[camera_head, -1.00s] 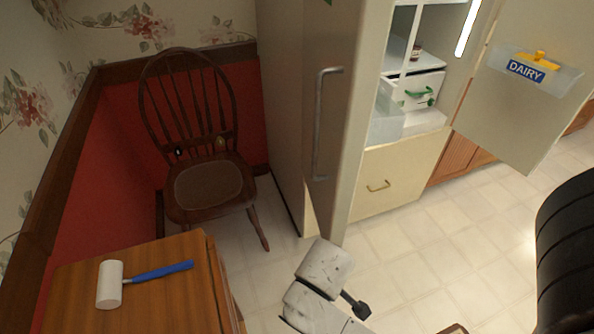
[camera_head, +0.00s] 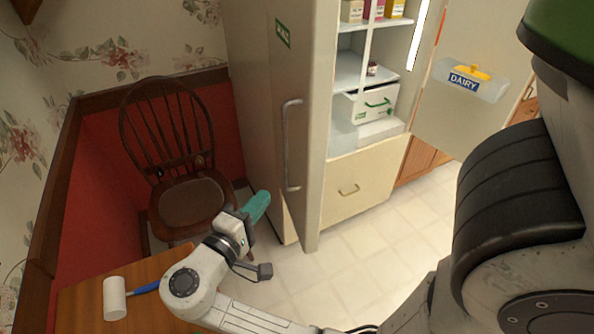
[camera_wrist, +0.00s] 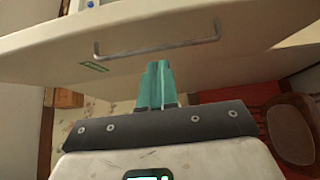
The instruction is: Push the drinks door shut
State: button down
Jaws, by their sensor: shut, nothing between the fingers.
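A tall cream fridge stands open. Its left door (camera_head: 308,120), with a long vertical handle (camera_head: 292,145) and a small green label (camera_head: 282,33) too small to read, stands ajar, swung toward me. Its right door (camera_head: 455,118) is wide open and carries a bin marked DAIRY (camera_head: 470,80). My gripper (camera_head: 262,198) has teal fingers, shut and empty, at the lower left of the left door. In the wrist view, the fingers (camera_wrist: 157,70) point at that door's face, near its handle (camera_wrist: 158,52); I cannot tell whether they touch it.
A dark wooden chair (camera_head: 185,200) stands in the corner left of the fridge. A wooden cabinet (camera_head: 80,305) with a white-headed, blue-handled mallet (camera_head: 115,298) is at the lower left, close under my arm. Tiled floor (camera_head: 345,255) lies clear before the fridge.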

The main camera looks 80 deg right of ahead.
jog(key=p, duration=0.2)
send_near(306, 164)
jog(key=w+d, duration=0.2)
jog(key=d, duration=0.2)
jog(key=shift+s+d+p, duration=0.45)
jog(key=shift+s, duration=0.4)
jog(key=shift+s+d+p, duration=0.45)
jog(key=shift+s, duration=0.45)
jog(key=shift+s, duration=0.1)
